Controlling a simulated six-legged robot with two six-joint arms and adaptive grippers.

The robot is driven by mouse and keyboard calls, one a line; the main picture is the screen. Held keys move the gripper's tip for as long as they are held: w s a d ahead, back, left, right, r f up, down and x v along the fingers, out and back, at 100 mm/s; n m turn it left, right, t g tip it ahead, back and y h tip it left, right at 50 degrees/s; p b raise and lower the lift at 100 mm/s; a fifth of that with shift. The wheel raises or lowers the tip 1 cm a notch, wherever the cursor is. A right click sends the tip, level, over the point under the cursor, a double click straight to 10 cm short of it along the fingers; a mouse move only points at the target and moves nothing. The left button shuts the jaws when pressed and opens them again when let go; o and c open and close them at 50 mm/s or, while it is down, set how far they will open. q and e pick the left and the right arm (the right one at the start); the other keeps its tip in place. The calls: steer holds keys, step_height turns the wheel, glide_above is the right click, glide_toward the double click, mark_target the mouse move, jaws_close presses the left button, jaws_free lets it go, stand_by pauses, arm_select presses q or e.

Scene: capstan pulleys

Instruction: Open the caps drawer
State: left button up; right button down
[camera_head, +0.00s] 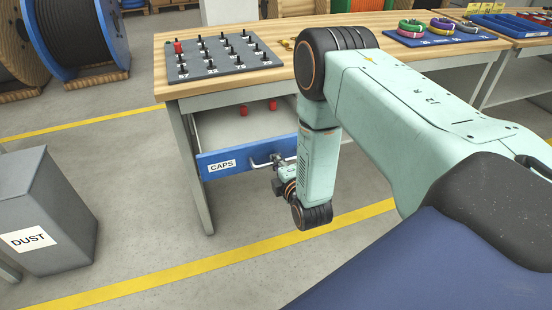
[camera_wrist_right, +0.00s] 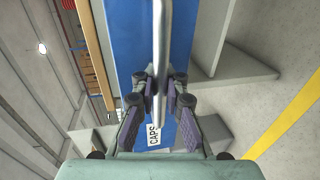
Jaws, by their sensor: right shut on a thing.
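The caps drawer has a blue front (camera_head: 245,154) with a white CAPS label (camera_head: 222,165), under the wooden workbench. The front stands out from the bench, and a pale inside with two red caps (camera_head: 244,110) shows behind it. A silver bar handle (camera_head: 262,164) is on the front. My right gripper (camera_head: 280,162) is at the handle, partly hidden by my arm. In the right wrist view, its fingers (camera_wrist_right: 160,96) are shut on the handle bar (camera_wrist_right: 161,45), with the blue front (camera_wrist_right: 185,40) just behind. My left gripper is not in view.
A grey DUST bin (camera_head: 50,205) stands at left. Cable reels (camera_head: 85,35) are at back left. Floor before the drawer is clear, crossed by a yellow line.

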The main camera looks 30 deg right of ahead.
steer(key=shift+s+r, duration=0.1)
steer(key=shift+r, duration=0.05)
steer(key=c, duration=1.4)
jaws_free()
steer(key=shift+c, duration=0.2)
steer(key=shift+o, duration=0.2)
steer(key=shift+s, duration=0.1)
steer(key=v, duration=1.2)
steer(key=shift+a, duration=0.1)
